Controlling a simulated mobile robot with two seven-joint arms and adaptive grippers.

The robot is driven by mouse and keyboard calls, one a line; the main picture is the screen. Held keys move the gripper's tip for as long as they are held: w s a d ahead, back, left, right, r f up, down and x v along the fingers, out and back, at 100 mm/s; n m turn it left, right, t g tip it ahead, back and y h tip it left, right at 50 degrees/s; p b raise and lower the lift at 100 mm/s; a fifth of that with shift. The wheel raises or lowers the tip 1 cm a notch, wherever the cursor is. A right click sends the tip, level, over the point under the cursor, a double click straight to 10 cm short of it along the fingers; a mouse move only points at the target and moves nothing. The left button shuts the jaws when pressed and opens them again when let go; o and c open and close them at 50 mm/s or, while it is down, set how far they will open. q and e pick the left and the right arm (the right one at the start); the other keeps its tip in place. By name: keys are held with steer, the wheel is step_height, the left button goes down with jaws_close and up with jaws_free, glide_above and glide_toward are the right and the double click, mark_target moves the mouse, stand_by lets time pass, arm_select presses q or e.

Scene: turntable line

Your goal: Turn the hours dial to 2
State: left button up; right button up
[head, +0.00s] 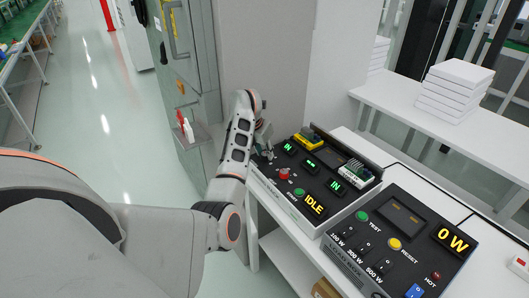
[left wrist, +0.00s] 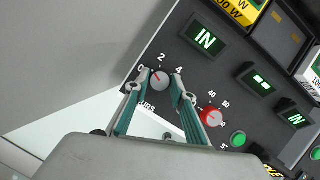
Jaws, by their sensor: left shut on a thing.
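The hours dial (left wrist: 160,80) is a small round grey knob on a dark panel, with 0, 2 and 4 printed around it. Its red mark seems to point up and left, between 0 and 2; the exact reading is hard to tell. My left gripper (left wrist: 161,87) is shut on the dial, one finger on each side of it. In the head view my left gripper (head: 264,142) is at the left end of the black control panel (head: 272,187) and hides the dial. My right gripper is not in view.
A red knob (left wrist: 210,116) with its own scale sits close to the right finger. Green IN displays, a green button (head: 300,192) and an IDLE display (head: 314,205) share the panel. A second box (head: 402,240) with switches stands to the right. A grey cabinet is behind my arm.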

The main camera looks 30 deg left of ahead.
arm_select(q)
steer(key=m+h, duration=0.1)
steer(key=m, duration=0.2)
steer(key=shift+a+m, duration=0.15)
steer(key=shift+m, duration=0.15)
steer(key=shift+m+g+h, duration=0.5)
steer(key=shift+m+h, duration=0.3)
steer(key=shift+m, duration=1.1)
steer(key=o, duration=1.1)
steer(key=shift+r, duration=0.1)
steer(key=v, duration=1.1)
steer(key=shift+s+a+r, duration=0.1)
steer(key=shift+a+r, duration=0.15)
steer(key=shift+r, duration=0.1)
